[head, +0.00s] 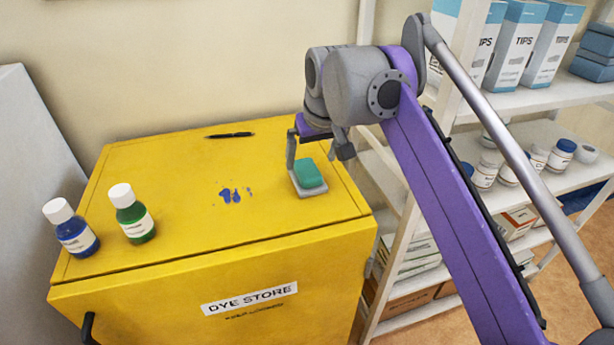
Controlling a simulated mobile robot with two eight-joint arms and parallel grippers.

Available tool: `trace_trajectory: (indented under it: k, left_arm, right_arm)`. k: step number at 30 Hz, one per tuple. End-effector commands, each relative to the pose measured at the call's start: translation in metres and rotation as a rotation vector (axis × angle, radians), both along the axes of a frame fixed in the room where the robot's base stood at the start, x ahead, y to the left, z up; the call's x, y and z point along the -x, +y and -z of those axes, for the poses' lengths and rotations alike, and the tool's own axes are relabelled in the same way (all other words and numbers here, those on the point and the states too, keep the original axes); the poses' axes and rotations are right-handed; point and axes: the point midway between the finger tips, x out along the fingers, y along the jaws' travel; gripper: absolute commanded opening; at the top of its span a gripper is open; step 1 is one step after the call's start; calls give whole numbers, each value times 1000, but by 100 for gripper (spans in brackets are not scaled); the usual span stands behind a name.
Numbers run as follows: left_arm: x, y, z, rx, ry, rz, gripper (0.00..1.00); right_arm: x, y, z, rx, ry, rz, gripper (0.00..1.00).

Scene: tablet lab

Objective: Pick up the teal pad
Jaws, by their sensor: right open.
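The teal pad (308,173) lies on a small grey tray (312,193) on top of the yellow cabinet (175,178), near its right side. My right gripper (317,160) is open, just above and behind the pad. One finger reaches down by the pad's left side and the other shows at its upper right. I cannot tell whether either finger touches the pad. My left gripper is not in view.
A blue bottle (72,231) and a green bottle (132,215) stand at the cabinet's left. A black pen (229,135) lies at the back, and blue stains (231,195) mark the middle. White shelves (520,106) with boxes and jars stand at right.

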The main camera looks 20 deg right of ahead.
Motion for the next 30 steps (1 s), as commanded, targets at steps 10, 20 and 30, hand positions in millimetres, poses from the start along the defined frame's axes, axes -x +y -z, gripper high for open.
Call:
trace_trajectory:
  k: [10,20,30]
  left_arm:
    - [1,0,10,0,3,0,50]
    - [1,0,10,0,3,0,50]
    - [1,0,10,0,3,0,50]
  right_arm:
    - [-15,5,44,0,0,0,100]
    - [-17,5,49,0,0,0,98]
    - [-17,5,48,0,0,0,37]
